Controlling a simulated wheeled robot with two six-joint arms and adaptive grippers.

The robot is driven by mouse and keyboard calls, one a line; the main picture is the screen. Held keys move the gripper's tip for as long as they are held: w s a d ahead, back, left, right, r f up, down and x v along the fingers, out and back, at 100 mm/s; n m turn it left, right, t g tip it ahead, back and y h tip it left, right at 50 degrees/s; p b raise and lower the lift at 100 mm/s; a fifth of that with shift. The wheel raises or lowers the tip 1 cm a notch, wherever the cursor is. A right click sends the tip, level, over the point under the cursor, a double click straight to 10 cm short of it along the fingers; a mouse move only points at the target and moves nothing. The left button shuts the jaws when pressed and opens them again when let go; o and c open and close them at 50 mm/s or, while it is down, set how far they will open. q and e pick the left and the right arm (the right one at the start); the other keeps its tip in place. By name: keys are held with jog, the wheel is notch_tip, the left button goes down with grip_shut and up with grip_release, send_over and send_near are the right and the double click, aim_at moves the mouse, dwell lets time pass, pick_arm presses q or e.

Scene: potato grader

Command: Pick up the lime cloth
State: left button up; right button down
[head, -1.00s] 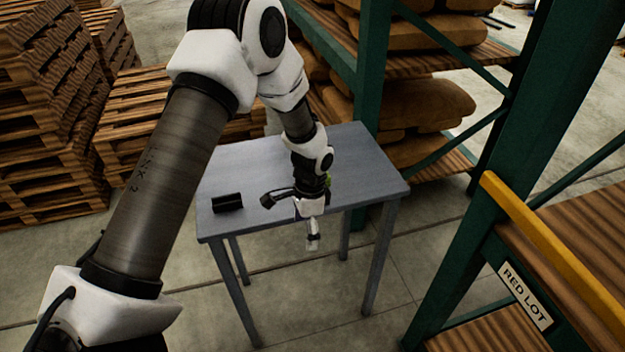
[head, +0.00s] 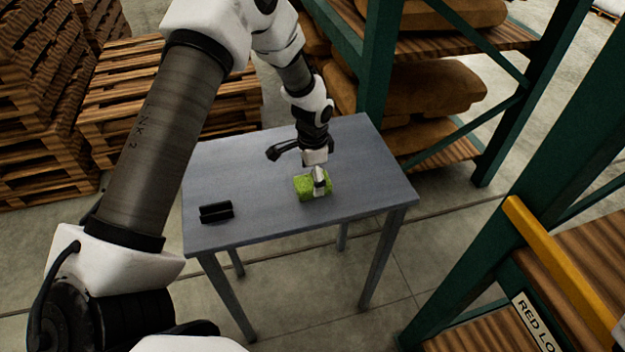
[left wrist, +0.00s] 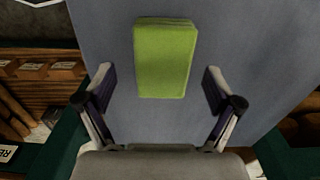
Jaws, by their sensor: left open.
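The lime cloth (head: 306,186) is a folded, thick green block on the grey table (head: 240,172), near its front right part. My left gripper (head: 319,184) is over the table beside the cloth in the head view and hides part of it. In the left wrist view the cloth (left wrist: 165,58) lies ahead, between the lines of the two fingers. The left gripper (left wrist: 168,95) is open and empty, with its fingers spread wider than the cloth. I cannot tell the exact height of the fingers over the table. My right gripper is not in view.
A small black holder (head: 216,212) stands on the table's left front. Wooden pallets (head: 170,110) are stacked behind to the left. A green rack (head: 375,70) with filled sacks stands behind to the right. A yellow bar (head: 560,270) and red lot sign are at the right.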

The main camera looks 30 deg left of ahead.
pick_arm(q)
jog(key=f, duration=0.3)
jog(key=shift+w+a, duration=0.2)
jog(key=shift+w, duration=0.1)
jog(key=shift+s+d+r, duration=0.1)
jog(key=shift+r, duration=0.05)
jog(key=shift+s+r, duration=0.1)
jog(key=c, duration=1.2)
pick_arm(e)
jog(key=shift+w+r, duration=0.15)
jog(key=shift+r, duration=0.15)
pick_arm(q)
jog(key=shift+c, duration=0.2)
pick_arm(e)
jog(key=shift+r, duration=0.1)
